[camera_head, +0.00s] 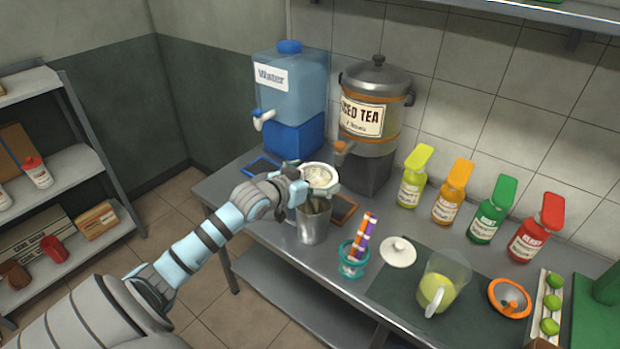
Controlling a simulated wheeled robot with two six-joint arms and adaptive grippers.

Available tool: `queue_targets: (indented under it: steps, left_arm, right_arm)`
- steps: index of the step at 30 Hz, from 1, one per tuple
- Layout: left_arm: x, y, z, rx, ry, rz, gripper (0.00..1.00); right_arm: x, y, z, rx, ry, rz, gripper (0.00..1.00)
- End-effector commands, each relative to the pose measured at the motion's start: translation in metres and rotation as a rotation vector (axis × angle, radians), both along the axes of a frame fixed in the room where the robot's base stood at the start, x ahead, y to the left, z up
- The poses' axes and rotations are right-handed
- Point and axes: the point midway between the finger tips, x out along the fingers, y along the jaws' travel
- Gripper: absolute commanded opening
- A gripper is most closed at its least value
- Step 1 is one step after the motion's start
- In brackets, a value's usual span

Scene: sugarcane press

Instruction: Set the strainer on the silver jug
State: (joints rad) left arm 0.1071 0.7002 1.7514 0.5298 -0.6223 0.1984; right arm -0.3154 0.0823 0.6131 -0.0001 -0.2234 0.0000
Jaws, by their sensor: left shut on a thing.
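The strainer (319,176) is a round white-rimmed piece with a pale mesh bowl. My left gripper (300,186) is shut on it at its left side and holds it over the mouth of the silver jug (314,222). The jug stands upright on the counter, and its upper rim is partly hidden by the strainer and the gripper. I cannot tell whether the strainer touches the jug's rim. My right gripper does not show in this view.
Behind the jug stand the water dispenser (291,90) and the iced tea dispenser (373,120). To the right are a teal cup of straws (352,262), a white lid (398,252), a clear pitcher (443,284), an orange juicer (509,298) and several syrup bottles (448,203).

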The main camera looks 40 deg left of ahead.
Motion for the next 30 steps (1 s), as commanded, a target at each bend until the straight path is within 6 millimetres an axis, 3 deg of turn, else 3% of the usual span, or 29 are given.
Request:
queue_targets:
  steps: [4,11,19,26,30]
  left_arm:
    - [0.015,0.023,-0.025,-0.008,-0.006,0.162,0.66]
    - [0.019,0.03,-0.041,-0.002,-0.011,0.223,0.66]
    - [0.019,0.03,-0.065,0.0,-0.011,0.22,0.66]
    - [0.019,0.03,-0.089,0.001,-0.011,0.22,0.66]
    - [0.019,0.03,-0.103,0.0,-0.01,0.22,0.66]
  right_arm:
    - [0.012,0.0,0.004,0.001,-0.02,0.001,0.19]
    - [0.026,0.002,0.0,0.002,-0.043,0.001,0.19]
    - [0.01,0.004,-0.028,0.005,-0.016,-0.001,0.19]
    - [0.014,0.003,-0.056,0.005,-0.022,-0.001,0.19]
    - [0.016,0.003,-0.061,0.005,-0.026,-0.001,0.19]
